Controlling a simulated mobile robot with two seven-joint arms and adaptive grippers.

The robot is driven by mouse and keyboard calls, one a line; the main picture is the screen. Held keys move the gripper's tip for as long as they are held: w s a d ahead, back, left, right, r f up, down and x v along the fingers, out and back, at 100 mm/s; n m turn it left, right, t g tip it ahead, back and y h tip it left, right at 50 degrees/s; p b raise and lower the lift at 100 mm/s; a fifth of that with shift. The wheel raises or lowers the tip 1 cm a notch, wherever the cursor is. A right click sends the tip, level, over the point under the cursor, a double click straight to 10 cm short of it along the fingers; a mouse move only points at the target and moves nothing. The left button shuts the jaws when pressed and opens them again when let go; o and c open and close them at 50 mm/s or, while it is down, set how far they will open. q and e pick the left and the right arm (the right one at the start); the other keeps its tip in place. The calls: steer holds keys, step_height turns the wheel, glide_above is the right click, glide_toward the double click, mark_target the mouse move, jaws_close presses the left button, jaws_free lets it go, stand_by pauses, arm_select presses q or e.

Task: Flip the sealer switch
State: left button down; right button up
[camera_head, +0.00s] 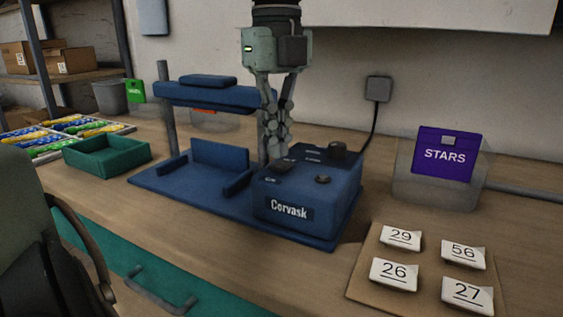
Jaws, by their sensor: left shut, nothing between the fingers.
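The blue Corvask sealer (305,215) stands on the bench in the middle of the view, with its power cord running to the wall outlet. My left gripper (275,152) points down from above, shut and empty. Its fingertips are at the back left of the control box, just behind the dark switch in the picture. I cannot tell whether they touch the box. My right gripper is not in view.
The sealer's raised bar (207,96) is left of my gripper. A green tray (107,156) lies further left. A clear bin with a purple STARS card (445,153) and a board with numbered cards (400,240) are at right. Bench is clear between sealer and bin.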

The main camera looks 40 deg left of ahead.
mark_target(278, 166)
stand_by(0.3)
arm_select(q)
steer(key=shift+f+b, duration=0.9)
steer(key=shift+f, duration=0.2)
stand_by(0.4)
steer(key=shift+r, duration=0.15)
steer(key=shift+r+p, duration=2.6)
steer(key=shift+r, duration=0.85)
steer(key=shift+f, duration=0.1)
